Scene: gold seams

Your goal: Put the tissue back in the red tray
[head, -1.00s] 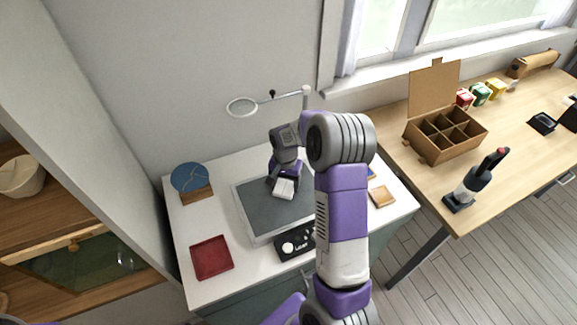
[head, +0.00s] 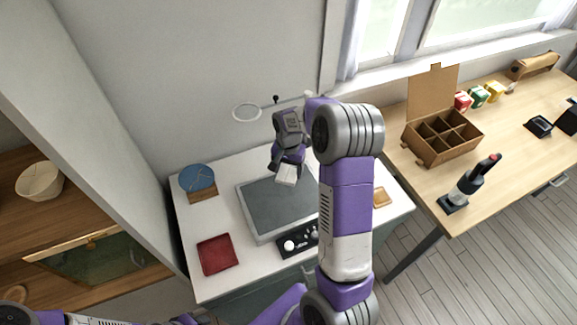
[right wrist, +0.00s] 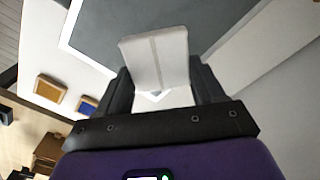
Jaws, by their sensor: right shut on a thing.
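A white folded tissue (head: 286,176) is held between the fingers of my right gripper (head: 284,168), over the grey mat's far part. It also shows in the right wrist view (right wrist: 158,60), between the two dark fingers (right wrist: 163,85), with a crease down its middle. The red tray (head: 217,254) is a shallow square one. It lies empty at the front left of the white table, apart from the gripper. In the head view, part of my left arm (head: 110,321) shows at the bottom left edge; its gripper is out of view.
The grey mat (head: 275,207) has a pale rim. A black box with white knobs (head: 292,244) stands in front of it. A blue disc on a wooden stand (head: 198,180) is at the left. A ring magnifier (head: 247,111) rises behind. A wooden tray (head: 380,197) lies at the right.

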